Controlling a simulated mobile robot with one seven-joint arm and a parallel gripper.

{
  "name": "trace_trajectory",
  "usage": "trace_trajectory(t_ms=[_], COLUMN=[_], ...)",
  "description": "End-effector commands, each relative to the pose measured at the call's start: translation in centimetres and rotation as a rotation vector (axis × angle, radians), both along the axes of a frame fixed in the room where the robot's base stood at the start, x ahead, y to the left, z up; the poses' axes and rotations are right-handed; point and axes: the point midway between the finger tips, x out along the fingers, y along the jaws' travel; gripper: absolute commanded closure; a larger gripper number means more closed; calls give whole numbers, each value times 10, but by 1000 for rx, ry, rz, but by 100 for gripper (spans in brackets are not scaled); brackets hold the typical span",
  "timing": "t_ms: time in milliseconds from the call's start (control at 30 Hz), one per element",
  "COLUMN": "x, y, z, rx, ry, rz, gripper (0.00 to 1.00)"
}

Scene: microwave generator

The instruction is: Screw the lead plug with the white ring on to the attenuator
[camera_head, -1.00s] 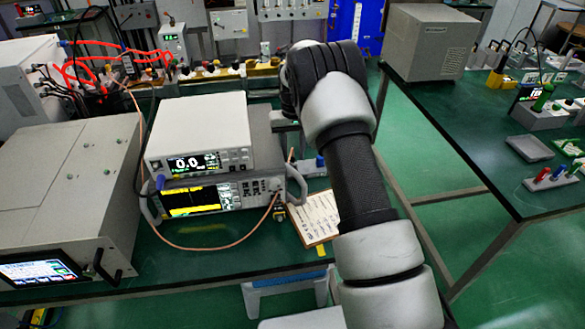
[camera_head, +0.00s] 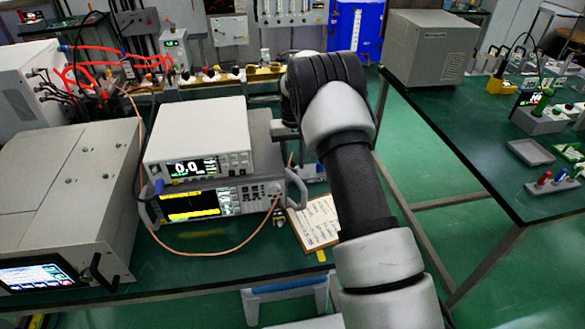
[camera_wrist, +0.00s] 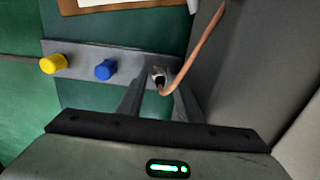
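In the wrist view my gripper (camera_wrist: 157,103) points at a grey strip from above, its two fingers apart. A lead plug (camera_wrist: 158,76) with a pale ring stands on the strip at its right end, in line with the gap between the fingers. I cannot tell whether the fingers touch it. A copper-coloured lead (camera_wrist: 205,50) curves up from the plug. A blue knob (camera_wrist: 105,69) and a yellow knob (camera_wrist: 53,63) stand to the left on the strip. I cannot identify the attenuator for certain.
Two stacked instruments (camera_head: 198,150) stand on the green bench beside the strip, with a copper lead looping in front. A clipboard (camera_head: 316,222) lies to their right. A large grey box (camera_head: 75,185) stands at left. A second bench (camera_head: 480,140) is at right.

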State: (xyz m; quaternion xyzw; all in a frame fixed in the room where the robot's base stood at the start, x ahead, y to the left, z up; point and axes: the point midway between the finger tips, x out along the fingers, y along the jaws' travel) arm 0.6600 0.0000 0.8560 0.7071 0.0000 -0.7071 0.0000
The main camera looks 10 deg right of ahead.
Motion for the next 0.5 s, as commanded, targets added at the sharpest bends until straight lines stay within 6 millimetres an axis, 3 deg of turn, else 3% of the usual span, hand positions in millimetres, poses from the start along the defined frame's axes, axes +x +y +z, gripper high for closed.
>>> trace_trajectory(t_ms=[233, 433, 500], x=[0, 0, 0], y=[0, 0, 0], z=[0, 0, 0], rx=[0, 0, 0], ry=[0, 0, 0], rz=[0, 0, 0], gripper=[68, 100, 100])
